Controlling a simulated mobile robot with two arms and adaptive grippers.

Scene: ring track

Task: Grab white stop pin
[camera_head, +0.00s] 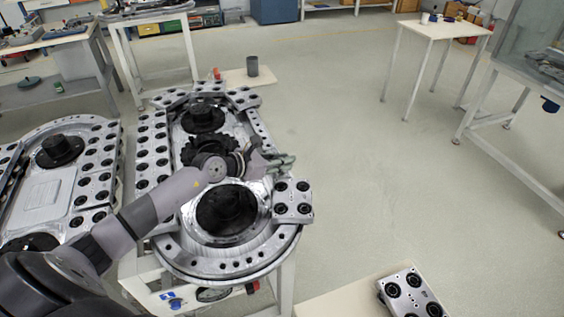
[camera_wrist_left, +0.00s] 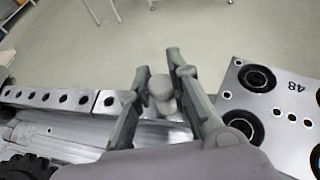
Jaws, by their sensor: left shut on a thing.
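The white stop pin (camera_wrist_left: 161,88) shows in the left wrist view as a pale rounded piece between the two fingers of my left gripper (camera_wrist_left: 158,84). The fingers are shut on it, one on each side. In the head view my left gripper (camera_head: 284,162) is over the right edge of the ring track (camera_head: 172,249), just above a plate with black round holes (camera_head: 292,203). The pin is too small to make out there. My right gripper is not in view.
A second similar track (camera_head: 40,189) stands at the left. A dark grey cup (camera_head: 252,66) stands beyond the track. Another holed plate (camera_head: 410,295) lies on a table at the bottom right. The floor right of the track is clear.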

